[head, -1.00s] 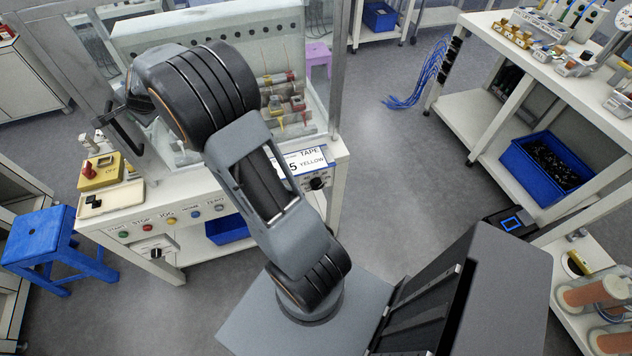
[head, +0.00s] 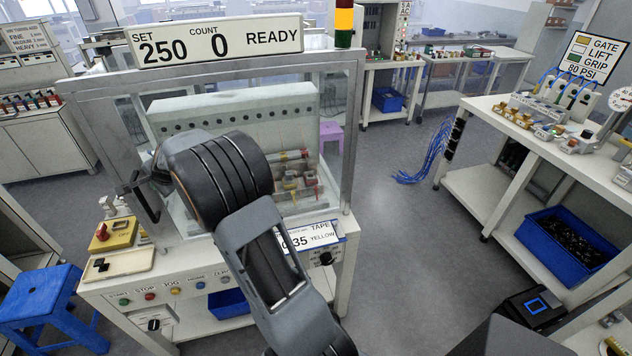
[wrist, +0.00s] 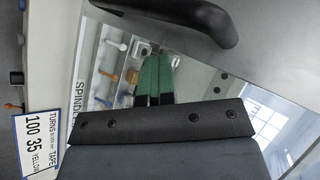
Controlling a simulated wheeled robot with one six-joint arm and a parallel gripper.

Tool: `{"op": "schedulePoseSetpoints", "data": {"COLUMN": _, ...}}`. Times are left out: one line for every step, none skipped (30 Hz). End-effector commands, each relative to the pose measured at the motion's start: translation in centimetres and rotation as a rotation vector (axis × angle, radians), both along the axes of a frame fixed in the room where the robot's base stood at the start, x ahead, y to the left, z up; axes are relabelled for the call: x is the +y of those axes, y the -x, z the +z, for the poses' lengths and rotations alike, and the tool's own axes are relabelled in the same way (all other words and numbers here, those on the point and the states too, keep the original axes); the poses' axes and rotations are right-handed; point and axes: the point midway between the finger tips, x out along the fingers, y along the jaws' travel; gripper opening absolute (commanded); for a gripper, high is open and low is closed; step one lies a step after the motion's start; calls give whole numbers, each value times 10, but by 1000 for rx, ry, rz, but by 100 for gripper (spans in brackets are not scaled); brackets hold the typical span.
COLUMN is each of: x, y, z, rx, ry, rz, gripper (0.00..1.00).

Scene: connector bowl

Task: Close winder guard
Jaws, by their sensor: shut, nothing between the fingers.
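The winder guard (head: 325,130) is a clear panel in a grey metal frame at the front of the winding machine. Its black handle (head: 143,198) is at the left in the head view, and a curved black handle (wrist: 205,22) crosses the top of the wrist view. My arm's dark end covers part of the guard in the head view and hides my gripper there. In the wrist view my gripper (wrist: 155,62) shows two green fingers side by side, shut and empty, below the handle and apart from it in the picture. I cannot tell how far the guard stands open.
Behind the panel are spindles and coloured parts (head: 295,185). A blue stool (head: 40,305) stands left. A white bench (head: 545,150) stands right, with open floor between.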

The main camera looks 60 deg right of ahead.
Motion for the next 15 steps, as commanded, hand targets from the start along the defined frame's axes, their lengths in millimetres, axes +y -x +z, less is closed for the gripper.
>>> {"op": "schedulePoseSetpoints", "data": {"x": -11, "y": -5, "z": 9, "rx": -32, "ry": 17, "rz": -27, "gripper": 0}}
{"op": "schedulePoseSetpoints", "data": {"x": -10, "y": -4, "z": 9, "rx": -32, "ry": 17, "rz": -27, "gripper": 0}}
{"op": "schedulePoseSetpoints", "data": {"x": -9, "y": -2, "z": 10, "rx": -32, "ry": 17, "rz": -26, "gripper": 0}}
{"op": "schedulePoseSetpoints", "data": {"x": -7, "y": -1, "z": 10, "rx": -32, "ry": 17, "rz": -25, "gripper": 0}}
{"op": "schedulePoseSetpoints", "data": {"x": -5, "y": 1, "z": 10, "rx": -32, "ry": 17, "rz": -25, "gripper": 0}}
{"op": "schedulePoseSetpoints", "data": {"x": -2, "y": 4, "z": 10, "rx": -31, "ry": 17, "rz": -25, "gripper": 0}}
{"op": "schedulePoseSetpoints", "data": {"x": 1, "y": 7, "z": 11, "rx": -30, "ry": 17, "rz": -23, "gripper": 0}}
{"op": "schedulePoseSetpoints", "data": {"x": 5, "y": 10, "z": 11, "rx": -29, "ry": 16, "rz": -22, "gripper": 0}}
{"op": "schedulePoseSetpoints", "data": {"x": 10, "y": 14, "z": 11, "rx": -26, "ry": 16, "rz": -19, "gripper": 0}}
{"op": "schedulePoseSetpoints", "data": {"x": 15, "y": 18, "z": 12, "rx": -24, "ry": 15, "rz": -17, "gripper": 0}}
{"op": "schedulePoseSetpoints", "data": {"x": 20, "y": 21, "z": 11, "rx": -21, "ry": 14, "rz": -15, "gripper": 0}}
{"op": "schedulePoseSetpoints", "data": {"x": 26, "y": 27, "z": 11, "rx": -18, "ry": 11, "rz": -12, "gripper": 0}}
{"op": "schedulePoseSetpoints", "data": {"x": 31, "y": 30, "z": 12, "rx": -17, "ry": 12, "rz": -10, "gripper": 0}}
{"op": "schedulePoseSetpoints", "data": {"x": 35, "y": 34, "z": 20, "rx": -20, "ry": 12, "rz": -8, "gripper": 0}}
{"op": "schedulePoseSetpoints", "data": {"x": 40, "y": 39, "z": 27, "rx": -20, "ry": 12, "rz": -7, "gripper": 0}}
